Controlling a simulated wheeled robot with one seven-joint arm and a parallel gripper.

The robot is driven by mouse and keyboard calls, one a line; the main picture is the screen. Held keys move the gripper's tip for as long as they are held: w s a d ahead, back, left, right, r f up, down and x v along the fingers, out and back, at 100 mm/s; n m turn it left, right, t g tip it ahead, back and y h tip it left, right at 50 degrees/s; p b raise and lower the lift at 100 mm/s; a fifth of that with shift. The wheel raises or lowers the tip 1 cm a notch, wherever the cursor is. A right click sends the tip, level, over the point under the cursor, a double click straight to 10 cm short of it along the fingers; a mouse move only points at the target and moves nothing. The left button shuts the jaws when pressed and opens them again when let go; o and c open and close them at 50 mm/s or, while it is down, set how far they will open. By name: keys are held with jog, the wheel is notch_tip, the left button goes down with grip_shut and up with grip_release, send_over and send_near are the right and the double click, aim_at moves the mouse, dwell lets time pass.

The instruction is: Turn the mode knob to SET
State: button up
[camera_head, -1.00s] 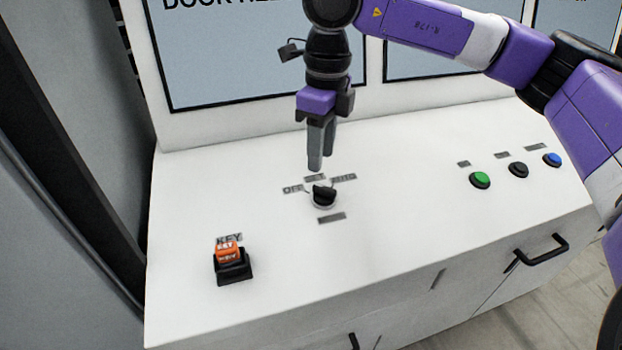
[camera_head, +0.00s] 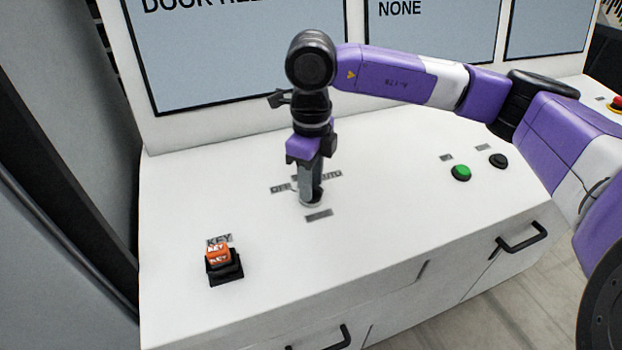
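The black mode knob (camera_head: 317,194) sits on the white console top, mostly hidden behind my gripper's fingers; only a bit of its dark body and its pale base ring show. My gripper (camera_head: 307,197) points down at the knob, with its grey fingertips at the knob's height. I cannot tell whether the fingers touch or clasp it, nor which way the knob points. The OFF label (camera_head: 281,188) is left of the knob and the right label (camera_head: 331,174), partly covered, ends in "TO". The middle label behind the knob is mostly hidden by the fingers.
An orange KEY block (camera_head: 218,256) sits in a black holder at the front left. Green (camera_head: 461,173) and black (camera_head: 498,161) buttons are to the right. Screens stand upright behind the console. A red button (camera_head: 616,104) is at the far right. Console top around the knob is clear.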

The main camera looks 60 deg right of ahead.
grip_shut()
jog(key=shift+f+b, duration=0.1)
jog(key=shift+b, duration=0.4)
jog(key=shift+f+m+b, duration=0.15)
jog(key=shift+m+b, duration=0.65)
jog(key=shift+b, duration=0.05)
jog(key=m+b, duration=0.2)
jog(key=b, duration=0.1)
jog(key=m+b, duration=0.3)
jog(key=b, duration=0.1)
jog(key=shift+m+b, duration=0.9)
jog(key=shift+m, duration=0.1)
jog(key=shift+r, duration=0.25)
